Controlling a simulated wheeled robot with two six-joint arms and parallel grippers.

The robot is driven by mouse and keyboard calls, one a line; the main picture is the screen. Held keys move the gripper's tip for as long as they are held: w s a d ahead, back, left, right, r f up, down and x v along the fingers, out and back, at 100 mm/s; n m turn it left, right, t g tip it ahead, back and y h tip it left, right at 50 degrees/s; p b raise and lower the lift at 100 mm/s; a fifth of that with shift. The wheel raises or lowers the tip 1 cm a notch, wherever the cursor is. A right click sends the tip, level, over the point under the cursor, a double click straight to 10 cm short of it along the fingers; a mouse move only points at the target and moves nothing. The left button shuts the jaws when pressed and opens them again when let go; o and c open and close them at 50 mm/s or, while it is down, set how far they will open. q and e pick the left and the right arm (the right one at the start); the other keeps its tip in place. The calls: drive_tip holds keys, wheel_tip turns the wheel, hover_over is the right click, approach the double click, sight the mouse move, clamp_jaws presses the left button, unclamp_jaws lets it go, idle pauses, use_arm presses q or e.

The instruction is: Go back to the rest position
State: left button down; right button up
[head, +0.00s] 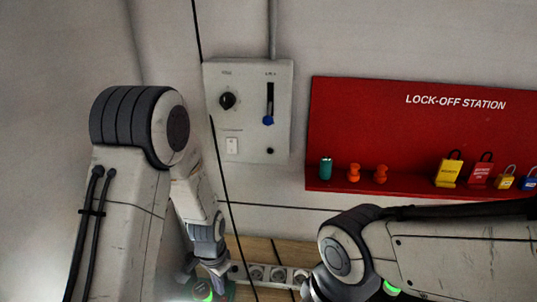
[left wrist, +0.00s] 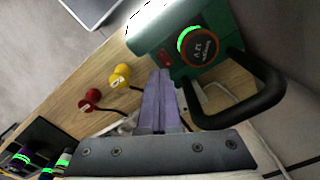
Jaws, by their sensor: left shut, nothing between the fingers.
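My left gripper (left wrist: 160,78) is shut and empty in the left wrist view, its two grey-purple fingers pressed together over a wooden bench (left wrist: 122,50). A green device (left wrist: 165,38) with a glowing green ring and a black handle lies just beyond and right of the fingertips. In the head view my left arm reaches down to the bottom edge, and the fingers cannot be made out there. My right arm comes in from the lower right with its elbow bent. Its gripper is not in view.
A red lock-off station (head: 400,120) holds several padlocks and small items on its ledge. A grey control panel (head: 250,150) hangs left of it. A socket strip (head: 277,274) lies on the bench. A yellow knob (left wrist: 119,76) and a red knob (left wrist: 92,96) are left of the fingers.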

use_arm(q)
drive_tip(key=s+d+r+b, duration=0.3)
drive_tip(key=s+d+b, duration=0.2)
drive_tip(key=s, duration=0.4)
drive_tip(key=s+d+r+h+b, duration=0.1)
drive_tip(key=s+d+r+b, duration=0.3)
drive_tip(key=s, duration=0.5)
drive_tip(key=d+b, duration=0.2)
drive_tip(key=d, duration=0.1)
drive_tip(key=shift+r+m, duration=0.15)
drive_tip(key=shift+m, duration=0.25)
drive_tip(key=shift+d, duration=0.1)
